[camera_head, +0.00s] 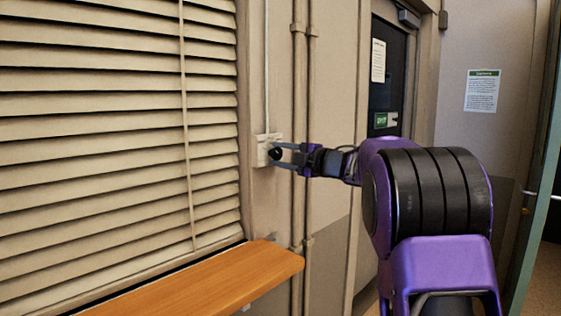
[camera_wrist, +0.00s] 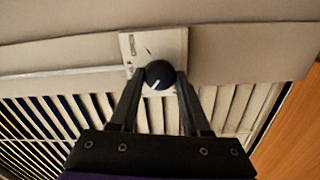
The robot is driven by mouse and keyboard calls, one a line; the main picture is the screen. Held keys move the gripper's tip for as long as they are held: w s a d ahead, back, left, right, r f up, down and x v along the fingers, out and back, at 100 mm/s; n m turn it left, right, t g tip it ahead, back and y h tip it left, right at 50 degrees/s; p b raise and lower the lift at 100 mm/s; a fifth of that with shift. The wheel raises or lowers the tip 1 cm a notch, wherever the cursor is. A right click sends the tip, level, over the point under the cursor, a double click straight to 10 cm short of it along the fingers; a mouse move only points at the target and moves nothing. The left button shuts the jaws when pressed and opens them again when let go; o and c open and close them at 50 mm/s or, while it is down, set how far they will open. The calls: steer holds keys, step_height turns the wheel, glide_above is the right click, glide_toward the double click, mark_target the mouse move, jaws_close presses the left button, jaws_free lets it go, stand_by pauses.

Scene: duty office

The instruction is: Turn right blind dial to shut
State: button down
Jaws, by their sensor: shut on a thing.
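The right blind dial (camera_head: 275,154) is a round black knob on a pale wall box (camera_head: 262,150), just right of the window blind. In the wrist view the dial (camera_wrist: 159,75) shows a white pointer line, and the box (camera_wrist: 172,45) carries small dark markings that I cannot read. My gripper (camera_head: 276,155) reaches the dial from the right. In the wrist view the two fingers of my gripper (camera_wrist: 160,82) stand on either side of the dial and are shut on it. The blind (camera_head: 115,125) has tilted slats with dark gaps between them in the wrist view.
A wooden sill (camera_head: 200,283) juts out below the blind. Vertical pipes (camera_head: 302,120) run up the wall right of the box. A dark door panel (camera_head: 388,80) and a posted notice (camera_head: 482,91) are farther right. A green-edged door (camera_head: 540,170) stands at the right edge.

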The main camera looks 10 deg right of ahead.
steer(key=shift+f+n+b, duration=0.1)
steer(key=shift+n+b, duration=0.35)
steer(key=shift+n, duration=0.35)
steer(key=shift+c, duration=2)
jaws_free()
steer(key=shift+s, duration=0.1)
steer(key=v, duration=1.7)
steer(key=shift+d, duration=0.1)
